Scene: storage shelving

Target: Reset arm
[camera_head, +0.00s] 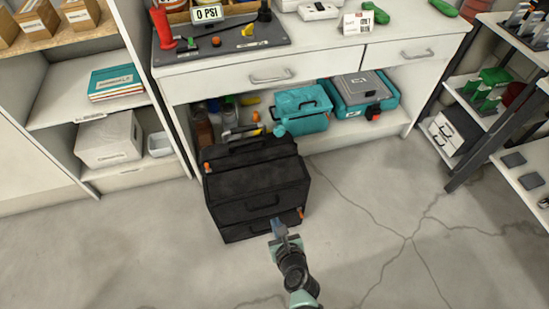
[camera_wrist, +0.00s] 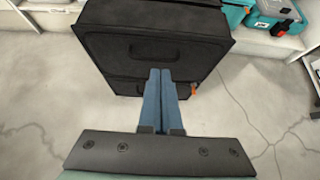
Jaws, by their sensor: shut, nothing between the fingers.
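My gripper (camera_head: 279,228) reaches up from the bottom of the head view, just in front of the lower front of a black tool chest (camera_head: 255,185). In the wrist view its two blue-grey fingers (camera_wrist: 161,85) are together with nothing between them. Their tips overlap the chest's front (camera_wrist: 165,45) in the picture; I cannot tell whether they touch it. The chest stands on the floor with its drawers closed.
A white workbench (camera_head: 320,55) stands behind the chest, with teal toolboxes (camera_head: 301,108) on its lower shelf. Shelving with books (camera_head: 115,82) is at the left and a metal rack (camera_head: 470,120) at the right. The concrete floor (camera_head: 385,215) right of my gripper is clear.

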